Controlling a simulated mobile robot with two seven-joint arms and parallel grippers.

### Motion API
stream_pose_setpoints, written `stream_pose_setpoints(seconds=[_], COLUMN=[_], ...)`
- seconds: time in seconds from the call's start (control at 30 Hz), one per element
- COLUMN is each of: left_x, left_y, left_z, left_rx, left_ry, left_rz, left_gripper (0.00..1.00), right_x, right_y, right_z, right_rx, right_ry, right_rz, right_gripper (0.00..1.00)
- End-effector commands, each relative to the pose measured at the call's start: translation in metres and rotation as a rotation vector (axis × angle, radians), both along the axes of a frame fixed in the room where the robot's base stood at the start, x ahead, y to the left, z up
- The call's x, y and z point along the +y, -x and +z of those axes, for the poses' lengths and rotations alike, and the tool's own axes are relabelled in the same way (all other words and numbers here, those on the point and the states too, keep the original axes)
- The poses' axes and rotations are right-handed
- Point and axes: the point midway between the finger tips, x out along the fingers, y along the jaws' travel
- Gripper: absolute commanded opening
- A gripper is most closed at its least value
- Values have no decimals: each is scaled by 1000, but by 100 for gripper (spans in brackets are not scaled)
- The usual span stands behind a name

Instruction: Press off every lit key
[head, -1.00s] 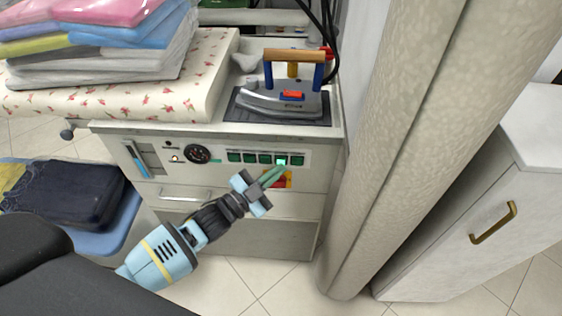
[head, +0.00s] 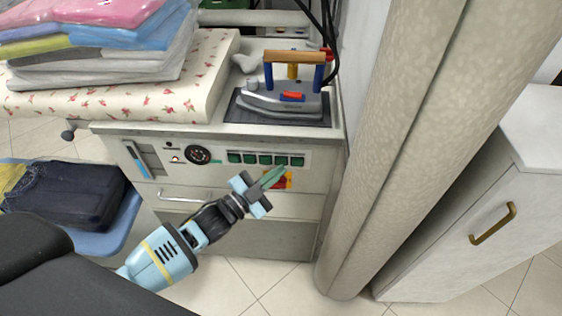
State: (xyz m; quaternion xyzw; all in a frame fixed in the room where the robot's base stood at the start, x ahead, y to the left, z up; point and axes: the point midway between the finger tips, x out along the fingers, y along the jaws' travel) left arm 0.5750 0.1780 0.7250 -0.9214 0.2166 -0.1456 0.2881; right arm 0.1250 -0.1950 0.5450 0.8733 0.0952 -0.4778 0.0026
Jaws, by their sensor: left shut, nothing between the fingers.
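A row of several green keys (head: 265,159) sits on the front panel (head: 222,157) of the ironing station. All of the keys look dark green, and none glows. My left gripper (head: 278,171) is shut and empty, with its green fingertips just below the right part of the row. Whether the tips touch the panel is hard to tell. The fingers partly cover a red and yellow switch (head: 288,180) below the keys. My right gripper is not in view.
An iron (head: 290,97) stands on a dark pad above the panel. A round gauge (head: 198,154) is left of the keys. Folded clothes (head: 110,45) lie on the flowered board. A thick beige column (head: 395,150) stands close on the right.

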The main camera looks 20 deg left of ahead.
Motion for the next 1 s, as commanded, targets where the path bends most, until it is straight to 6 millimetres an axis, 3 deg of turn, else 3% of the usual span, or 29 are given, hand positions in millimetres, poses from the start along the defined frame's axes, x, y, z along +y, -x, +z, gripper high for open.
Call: stream_pose_setpoints(seconds=[0.43, 1.0], left_x=[-2, -16], left_y=[7, 53], left_z=[1, 2], left_rx=[1, 0], left_ry=[2, 2], left_rz=[0, 0], left_gripper=[0, 0], right_x=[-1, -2], right_y=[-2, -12], right_z=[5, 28], right_rx=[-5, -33], right_ry=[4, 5], right_rz=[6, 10], right_gripper=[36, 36])
